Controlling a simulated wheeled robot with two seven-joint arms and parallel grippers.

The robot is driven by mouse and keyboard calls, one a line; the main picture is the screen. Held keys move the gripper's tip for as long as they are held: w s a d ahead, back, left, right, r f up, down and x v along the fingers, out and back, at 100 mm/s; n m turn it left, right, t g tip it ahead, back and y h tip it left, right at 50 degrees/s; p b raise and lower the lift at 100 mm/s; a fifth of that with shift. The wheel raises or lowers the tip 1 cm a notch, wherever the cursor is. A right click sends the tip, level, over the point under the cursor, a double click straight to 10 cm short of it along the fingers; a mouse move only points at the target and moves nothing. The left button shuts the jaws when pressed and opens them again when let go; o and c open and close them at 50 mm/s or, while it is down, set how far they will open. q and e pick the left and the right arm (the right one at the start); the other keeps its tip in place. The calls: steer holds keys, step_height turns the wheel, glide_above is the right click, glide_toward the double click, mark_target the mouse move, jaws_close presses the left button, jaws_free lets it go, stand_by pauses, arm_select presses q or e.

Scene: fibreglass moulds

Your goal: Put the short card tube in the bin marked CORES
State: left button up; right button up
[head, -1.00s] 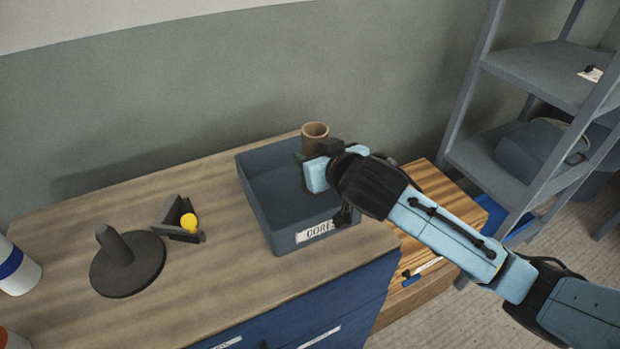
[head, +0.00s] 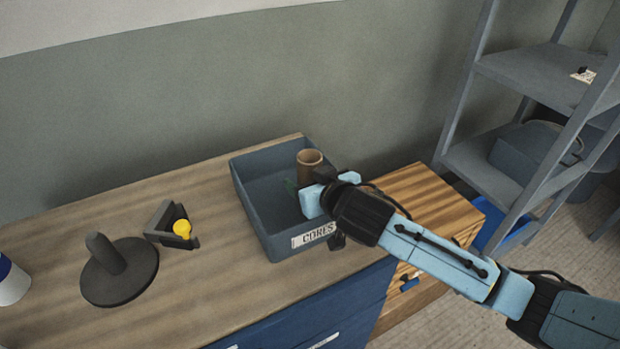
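The short card tube (head: 309,163) is brown and stands upright, its open top showing. It is over or inside the right part of the grey bin (head: 262,226), which bears a white CORES label (head: 313,236) on its front. My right gripper (head: 312,186) reaches in from the right and is at the tube, which appears held between its fingers. The fingertips are mostly hidden behind the gripper body and tube. I cannot tell whether the tube touches the bin floor. My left gripper is not in view.
On the wooden top (head: 190,285) left of the bin are a dark round stand with a post (head: 118,270) and a dark angled holder with a yellow knob (head: 178,227). A white and blue cylinder (head: 12,282) is at the left edge. A grey shelf rack (head: 545,75) stands right.

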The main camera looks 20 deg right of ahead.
steer(key=shift+r, duration=0.3)
steer(key=shift+s, duration=0.35)
steer(key=p+v, duration=0.1)
steer(key=v, duration=1)
steer(key=shift+s, duration=0.1)
